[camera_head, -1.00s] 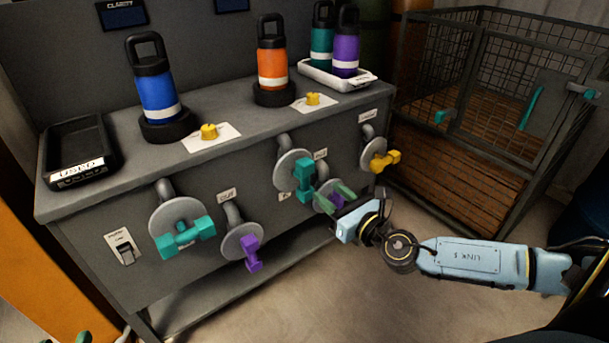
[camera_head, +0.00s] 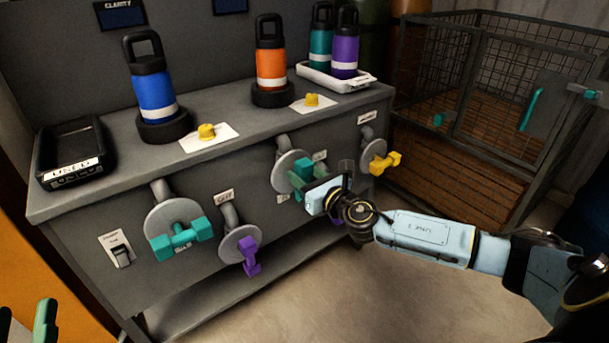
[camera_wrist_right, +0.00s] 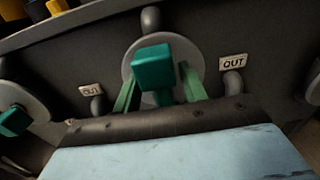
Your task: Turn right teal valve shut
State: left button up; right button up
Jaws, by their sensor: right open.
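The right teal valve (camera_head: 304,168) has a teal handle on a round grey plate at the front of the bench. My right gripper (camera_head: 298,182) is at this valve, its body covering part of it in the head view. In the right wrist view the teal handle (camera_wrist_right: 153,67) sits between the two green fingers of the right gripper (camera_wrist_right: 158,78). The fingers are apart, with gaps visible beside the handle. A green finger of my left gripper (camera_head: 45,322) shows at the lower left corner; its opening cannot be judged.
The left teal valve (camera_head: 182,238), a purple valve (camera_head: 250,255) and a yellow valve (camera_head: 385,163) are on the same front. Bottles, a black tray (camera_head: 75,150) and a white tray (camera_head: 337,80) stand on top. A wire cage (camera_head: 480,90) stands at right.

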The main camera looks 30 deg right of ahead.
grip_shut()
jog(key=shift+r, duration=0.1)
jog(key=shift+w, duration=0.1)
